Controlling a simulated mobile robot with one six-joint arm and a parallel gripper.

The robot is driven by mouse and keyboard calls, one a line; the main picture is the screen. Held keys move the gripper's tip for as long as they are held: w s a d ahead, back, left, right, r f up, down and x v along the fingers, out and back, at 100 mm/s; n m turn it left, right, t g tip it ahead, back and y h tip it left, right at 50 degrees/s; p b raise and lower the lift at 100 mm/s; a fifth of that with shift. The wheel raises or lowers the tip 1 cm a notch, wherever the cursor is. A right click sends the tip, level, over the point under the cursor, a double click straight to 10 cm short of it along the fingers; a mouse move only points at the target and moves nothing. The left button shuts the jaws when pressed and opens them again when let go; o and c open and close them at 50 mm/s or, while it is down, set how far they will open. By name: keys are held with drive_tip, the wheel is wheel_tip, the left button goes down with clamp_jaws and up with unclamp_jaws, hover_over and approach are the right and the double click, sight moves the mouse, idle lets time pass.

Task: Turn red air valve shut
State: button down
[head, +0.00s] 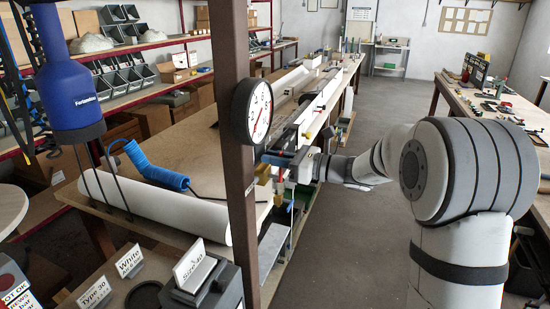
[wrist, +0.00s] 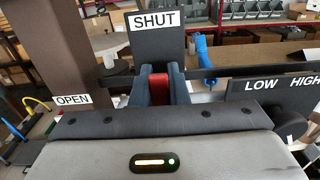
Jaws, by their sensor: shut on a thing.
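The red air valve handle (wrist: 158,83) shows between the two dark fingers of my gripper (wrist: 157,80) in the wrist view. The fingers are shut on it, and they hide much of it. A dark plate with a white SHUT sign (wrist: 154,21) stands directly behind and above the handle. A white OPEN sign (wrist: 72,100) sits to the left and lower, apart from the gripper. In the head view my gripper (head: 289,162) is at the near end of the long workbench, and the handle cannot be made out clearly there.
A brown post (head: 236,140) with a round gauge (head: 252,111) stands left of the gripper. A LOW/HIGH panel (wrist: 272,88) is at right in the wrist view. A white roll (head: 150,205) and blue hose (head: 153,170) lie on the bench. The aisle floor (head: 375,235) is clear.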

drive_tip(key=c, duration=1.4)
unclamp_jaws()
drive_tip(key=shift+a+f, duration=0.1)
drive_tip(key=shift+f, duration=0.05)
drive_tip(key=shift+d, duration=0.35)
drive_tip(key=b+v, duration=0.2)
drive_tip(key=v, duration=0.5)
drive_tip(key=shift+s, duration=0.1)
